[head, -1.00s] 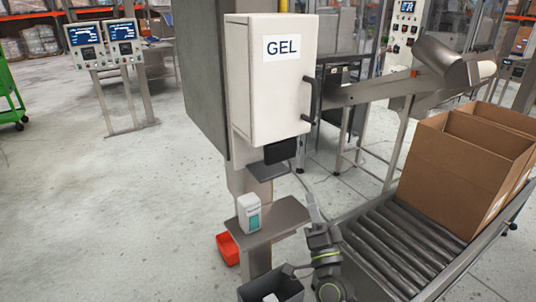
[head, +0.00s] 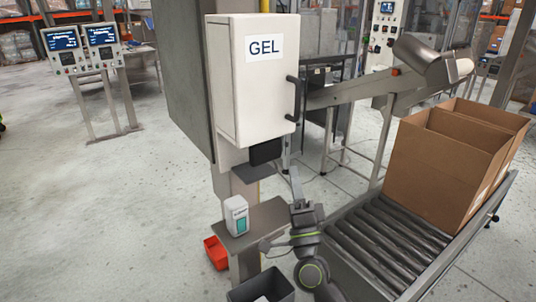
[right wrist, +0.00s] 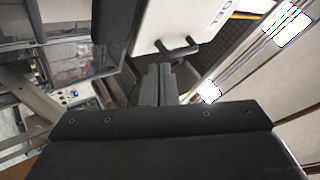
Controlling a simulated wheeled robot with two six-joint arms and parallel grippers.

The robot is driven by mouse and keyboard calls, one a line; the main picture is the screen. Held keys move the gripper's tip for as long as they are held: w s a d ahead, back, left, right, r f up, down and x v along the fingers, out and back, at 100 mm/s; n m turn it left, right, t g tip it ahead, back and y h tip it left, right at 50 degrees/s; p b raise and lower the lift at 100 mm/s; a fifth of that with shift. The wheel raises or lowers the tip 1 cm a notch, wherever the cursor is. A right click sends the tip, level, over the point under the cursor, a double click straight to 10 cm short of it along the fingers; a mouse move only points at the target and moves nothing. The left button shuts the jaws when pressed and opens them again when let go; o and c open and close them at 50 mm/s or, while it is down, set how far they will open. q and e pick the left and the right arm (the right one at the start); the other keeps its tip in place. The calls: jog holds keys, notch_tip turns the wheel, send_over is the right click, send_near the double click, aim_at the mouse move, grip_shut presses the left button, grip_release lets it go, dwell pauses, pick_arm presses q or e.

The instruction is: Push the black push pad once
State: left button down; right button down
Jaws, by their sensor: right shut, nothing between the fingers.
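The black push pad (head: 265,152) sticks out under the white cabinet marked GEL (head: 252,95), above a small grey drip plate (head: 256,172). My right gripper (head: 295,172) is shut and empty. In the head view it is to the right of the pad and a little lower, with a visible gap between them. In the right wrist view the shut fingers (right wrist: 158,85) point toward the white cabinet (right wrist: 160,22) and its dark handle (right wrist: 178,48). I cannot make out the pad clearly there. My left gripper is not in view.
A grey shelf (head: 262,226) below carries a white and green bottle (head: 236,216). A red bin (head: 215,254) and a dark bin (head: 285,290) are lower down. A roller conveyor (head: 385,240) with an open carton (head: 445,170) stands at the right.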

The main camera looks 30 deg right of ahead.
aim_at(269, 149)
jog(key=w, duration=0.6)
jog(key=shift+w+a+y+b, duration=0.3)
jog(key=shift+w+b, duration=0.1)
jog(key=shift+b, duration=0.05)
dwell(1.6)
jog(key=shift+w, duration=0.4)
jog(key=shift+w+a, duration=0.1)
jog(key=shift+w, duration=0.7)
dwell(0.8)
jog(key=shift+s, duration=0.1)
jog(key=shift+s+p, duration=0.3)
jog(key=shift+s, duration=0.8)
